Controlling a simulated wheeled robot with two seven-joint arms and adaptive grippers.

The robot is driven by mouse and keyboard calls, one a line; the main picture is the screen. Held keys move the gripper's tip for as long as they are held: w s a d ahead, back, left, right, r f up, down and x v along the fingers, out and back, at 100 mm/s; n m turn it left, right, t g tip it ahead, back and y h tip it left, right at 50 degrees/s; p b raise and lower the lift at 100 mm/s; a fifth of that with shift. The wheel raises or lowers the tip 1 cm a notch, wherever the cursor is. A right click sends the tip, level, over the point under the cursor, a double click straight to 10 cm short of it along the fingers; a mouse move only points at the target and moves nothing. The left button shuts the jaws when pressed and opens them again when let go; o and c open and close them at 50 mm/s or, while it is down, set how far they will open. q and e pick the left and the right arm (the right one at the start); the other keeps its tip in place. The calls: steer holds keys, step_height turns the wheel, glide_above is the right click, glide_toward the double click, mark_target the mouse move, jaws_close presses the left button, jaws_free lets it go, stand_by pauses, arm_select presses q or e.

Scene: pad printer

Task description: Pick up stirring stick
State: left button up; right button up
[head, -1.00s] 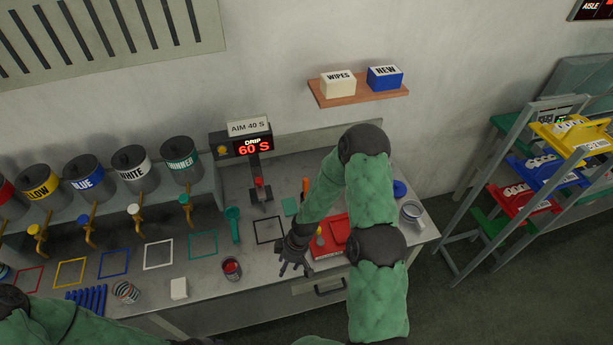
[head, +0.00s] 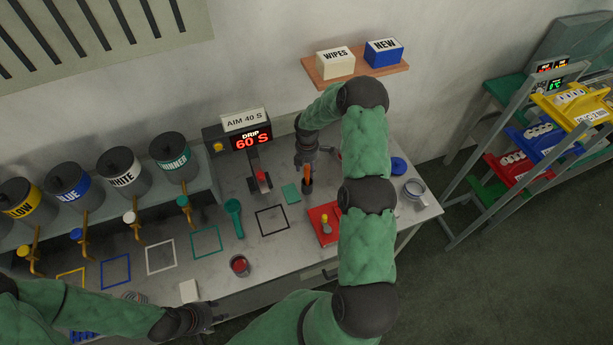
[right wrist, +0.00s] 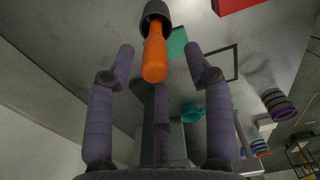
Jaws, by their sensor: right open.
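The stirring stick (right wrist: 154,58) has an orange handle and stands in a dark round holder (right wrist: 157,14). In the head view its handle (head: 307,173) shows just below my right gripper (head: 304,158) at the back of the bench. My right gripper is open. In the right wrist view the handle lies between the spread fingers (right wrist: 160,48), apart from both. The stick's lower part is hidden in the holder. My left gripper (head: 208,318) is low at the bench's front edge, near a white block; its finger opening is unclear.
A red tray (head: 322,237) with a small yellow-topped item lies in front of the holder. A red-filled cup (head: 239,265), a teal scoop (head: 233,214) and a drip display (head: 250,139) reading 60 S are to the left. A mug (head: 414,189) stands at the right edge.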

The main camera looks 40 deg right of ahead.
mark_target(307, 173)
steer(key=shift+f, duration=0.7)
steer(key=f, duration=0.2)
steer(key=f+p, duration=0.1)
steer(key=shift+w+d, duration=0.2)
steer(key=shift+w, duration=0.05)
steer(key=shift+f, duration=0.55)
steer(key=c, duration=1.1)
